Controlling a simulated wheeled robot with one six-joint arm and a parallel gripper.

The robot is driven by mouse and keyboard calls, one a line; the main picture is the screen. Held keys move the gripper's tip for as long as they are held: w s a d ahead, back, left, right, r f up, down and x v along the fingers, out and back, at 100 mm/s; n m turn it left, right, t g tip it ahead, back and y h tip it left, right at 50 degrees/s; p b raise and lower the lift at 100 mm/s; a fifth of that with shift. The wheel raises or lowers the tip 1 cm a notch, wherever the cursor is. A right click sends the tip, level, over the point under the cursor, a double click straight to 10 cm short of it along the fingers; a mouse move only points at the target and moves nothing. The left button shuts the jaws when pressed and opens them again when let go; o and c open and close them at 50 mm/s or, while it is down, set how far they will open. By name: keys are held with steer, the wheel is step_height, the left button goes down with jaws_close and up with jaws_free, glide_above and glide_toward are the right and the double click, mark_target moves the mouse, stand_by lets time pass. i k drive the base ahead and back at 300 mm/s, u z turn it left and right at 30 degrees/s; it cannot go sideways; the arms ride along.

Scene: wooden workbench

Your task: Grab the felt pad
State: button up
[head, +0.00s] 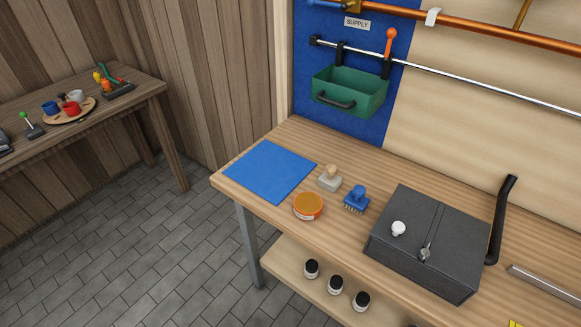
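A pale grey block with a wooden knob on top (330,178) stands on the workbench and looks like a felt pad with a handle. A flat blue square sheet (270,171) lies to its left at the bench's left end; I cannot tell for sure which of the two is the felt pad. The block stands just off the sheet's right corner, and nothing lies on the sheet. My gripper is not in view.
Near the block are a blue brush (356,198) and a round orange-lidded tin (308,206). A dark grey box (428,243) fills the bench's middle. A green bin (349,91) hangs from a rail behind. Black-lidded jars (336,285) stand on the lower shelf.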

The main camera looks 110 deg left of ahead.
mark_target(329, 180)
steer(key=u, duration=3)
steer(key=k, duration=0.5)
steer(key=u, duration=1.4)
steer(key=i, duration=0.95)
steer(key=z, duration=1.9)
